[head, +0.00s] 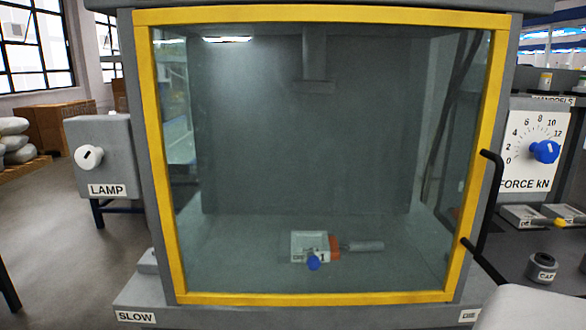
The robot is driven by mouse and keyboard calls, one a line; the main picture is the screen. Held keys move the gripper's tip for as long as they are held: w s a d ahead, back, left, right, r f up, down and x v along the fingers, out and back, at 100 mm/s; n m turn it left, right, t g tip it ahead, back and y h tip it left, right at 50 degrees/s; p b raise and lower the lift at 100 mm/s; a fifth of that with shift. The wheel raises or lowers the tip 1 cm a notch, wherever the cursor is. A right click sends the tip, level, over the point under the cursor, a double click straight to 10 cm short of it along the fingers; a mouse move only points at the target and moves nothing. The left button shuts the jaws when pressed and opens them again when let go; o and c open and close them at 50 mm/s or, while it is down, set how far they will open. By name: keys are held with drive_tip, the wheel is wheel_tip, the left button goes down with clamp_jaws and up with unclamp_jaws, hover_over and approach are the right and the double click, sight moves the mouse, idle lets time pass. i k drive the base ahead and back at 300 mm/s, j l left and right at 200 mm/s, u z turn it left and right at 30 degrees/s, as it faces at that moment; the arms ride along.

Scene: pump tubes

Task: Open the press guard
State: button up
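The press guard (322,15) is a clear pane in a yellow frame, and it covers the front of the grey press housing (120,60). It looks shut. A black bar handle (491,195) stands out from the right side of the yellow frame. Through the pane I see a small light block (309,247) with a blue knob, an orange part and a grey cylinder on the press floor. My gripper is not clearly visible. A pale rounded shape at the bottom right corner is likely part of my arm, near the handle's lower end.
A LAMP box (103,155) with a white knob is on the left. A FORCE kN dial (536,150) with a blue knob is right of the handle. Open floor lies at left.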

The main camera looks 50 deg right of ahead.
sight(144, 20)
drive_tip(key=z, duration=1.2)
drive_tip(key=k+j+z, duration=0.4)
drive_tip(key=l, duration=0.1)
